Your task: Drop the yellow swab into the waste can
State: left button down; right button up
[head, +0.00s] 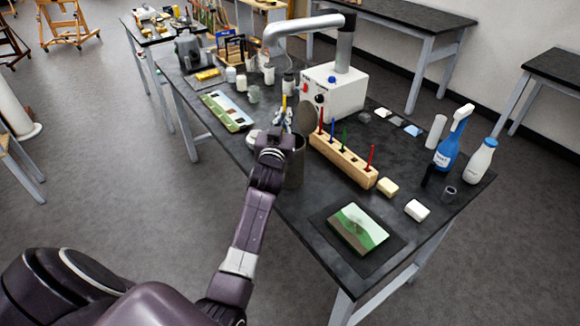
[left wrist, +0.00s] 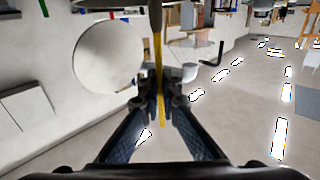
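The yellow swab (head: 284,102) stands roughly upright in my left gripper (head: 283,118). In the left wrist view the swab (left wrist: 157,55) runs between the two fingers of my left gripper (left wrist: 161,97), which are closed on it. The waste can (head: 295,168) is a dark grey cylinder at the near edge of the table, partly hidden by my left wrist. My gripper is above the can in the head view; the exact height is unclear. My right gripper is not in view.
A wooden block (head: 342,160) with blue, green and red swabs stands right of the can. Behind are a white box (head: 335,90) with an extractor arm (head: 300,28). A painting (head: 358,227) lies in front.

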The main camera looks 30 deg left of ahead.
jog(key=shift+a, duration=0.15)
pick_arm(q)
jog(key=c, duration=2.1)
grip_release()
jog(key=shift+s, duration=0.15)
jog(key=v, duration=1.1)
jog(key=shift+s+d, duration=0.2)
jog(key=shift+s, duration=0.1)
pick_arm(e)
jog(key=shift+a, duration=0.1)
